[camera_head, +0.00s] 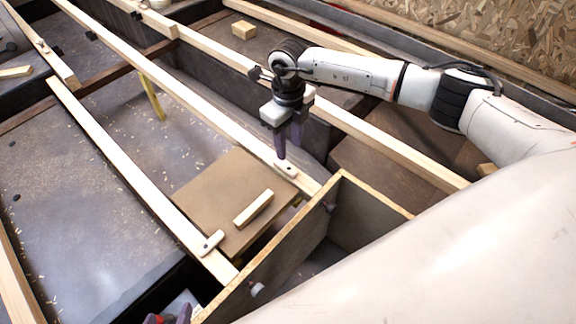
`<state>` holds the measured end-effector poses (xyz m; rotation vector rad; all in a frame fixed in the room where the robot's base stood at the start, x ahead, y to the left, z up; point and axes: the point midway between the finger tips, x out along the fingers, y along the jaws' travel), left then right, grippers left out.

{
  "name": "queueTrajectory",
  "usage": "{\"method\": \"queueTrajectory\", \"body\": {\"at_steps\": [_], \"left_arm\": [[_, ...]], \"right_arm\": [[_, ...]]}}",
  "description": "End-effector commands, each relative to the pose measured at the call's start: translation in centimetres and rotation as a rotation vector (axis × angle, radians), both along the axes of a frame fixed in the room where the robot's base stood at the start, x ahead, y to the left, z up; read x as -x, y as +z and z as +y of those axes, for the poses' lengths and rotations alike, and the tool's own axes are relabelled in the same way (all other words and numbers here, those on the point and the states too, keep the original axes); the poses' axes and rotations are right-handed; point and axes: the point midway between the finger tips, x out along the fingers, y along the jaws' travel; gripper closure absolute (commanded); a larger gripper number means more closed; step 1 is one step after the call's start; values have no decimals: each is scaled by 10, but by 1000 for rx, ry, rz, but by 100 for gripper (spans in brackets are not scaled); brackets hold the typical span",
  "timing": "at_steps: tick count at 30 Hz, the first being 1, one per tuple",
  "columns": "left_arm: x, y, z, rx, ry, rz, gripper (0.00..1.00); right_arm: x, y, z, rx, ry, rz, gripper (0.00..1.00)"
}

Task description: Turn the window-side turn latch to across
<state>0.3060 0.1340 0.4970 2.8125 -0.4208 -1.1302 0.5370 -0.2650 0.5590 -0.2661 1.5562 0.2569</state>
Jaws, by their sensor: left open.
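One small pale turn latch (286,168) with a dark pivot lies along the middle wooden rail (215,120), at the edge of a brown panel (215,192). Another turn latch (210,243) sits on the left rail (130,165) and points across it, toward the panel. I cannot tell from the view which one is window-side. My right gripper (290,147) points down just above the middle-rail latch; its purple fingers look apart with nothing between them. My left gripper (168,319) shows only as purple tips at the bottom edge, open; the rest is cut off.
A pale wooden bar (253,207) lies on the panel. An open wooden box (340,215) stands close to the right of the panel. A small wood block (243,30) is at the back. Chipboard (500,35) covers the far right wall.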

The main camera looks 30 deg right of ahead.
Motion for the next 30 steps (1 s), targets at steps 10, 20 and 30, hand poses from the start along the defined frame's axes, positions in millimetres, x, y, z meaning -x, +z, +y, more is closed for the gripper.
{"method": "queueTrajectory", "body": {"at_steps": [10, 20, 30], "left_arm": [[-14, -10, -11, -7, -54, 32, 47], [-14, -14, -14, -9, -72, 54, 47], [-14, -14, -14, -10, -72, 55, 47]], "right_arm": [[1, -67, 2, -4, 1, 1, 64], [0, -84, 2, -5, 2, 0, 64], [0, -84, 2, -5, 2, 0, 91]]}}
